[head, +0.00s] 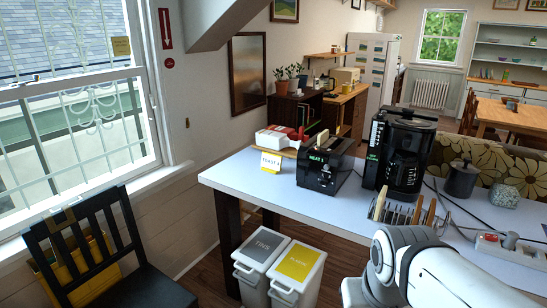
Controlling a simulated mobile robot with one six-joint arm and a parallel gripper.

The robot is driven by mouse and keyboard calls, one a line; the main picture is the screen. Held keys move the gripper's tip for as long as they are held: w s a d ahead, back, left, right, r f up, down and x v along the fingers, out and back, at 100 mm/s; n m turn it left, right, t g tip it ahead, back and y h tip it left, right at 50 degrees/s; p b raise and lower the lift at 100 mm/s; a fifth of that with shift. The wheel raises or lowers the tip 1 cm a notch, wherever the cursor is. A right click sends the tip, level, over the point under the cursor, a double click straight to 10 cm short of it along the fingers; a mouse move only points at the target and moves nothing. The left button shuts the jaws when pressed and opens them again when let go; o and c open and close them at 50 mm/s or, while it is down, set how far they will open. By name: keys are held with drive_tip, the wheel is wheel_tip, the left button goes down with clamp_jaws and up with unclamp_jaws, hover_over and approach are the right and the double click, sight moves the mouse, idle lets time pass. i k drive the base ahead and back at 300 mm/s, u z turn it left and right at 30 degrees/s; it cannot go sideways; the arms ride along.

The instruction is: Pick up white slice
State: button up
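A pale, whitish slice (380,204) stands on edge at the left end of a wire rack (404,217) near the front edge of the white table. Several browner slices (429,214) stand in the same rack to its right. Another pale slice (319,141) sticks up out of the black toaster (325,166), which has a green lit display. I cannot tell for certain which pale slice is the white one. My white arm reaches in from the bottom right, in front of the rack. My gripper is not in view.
A black coffee maker (398,153) stands behind the rack, with a dark canister (461,179) to its right. A yellow card (271,161) stands left of the toaster. A power strip (511,248) and cables lie at right. Two bins (297,268) and a dark chair (100,255) stand below left.

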sight(323, 137)
drive_tip(key=u, duration=0.35)
drive_tip(key=i, duration=1.5)
drive_tip(key=z, duration=0.7)
drive_tip(key=i, duration=0.45)
drive_tip(key=z, duration=0.3)
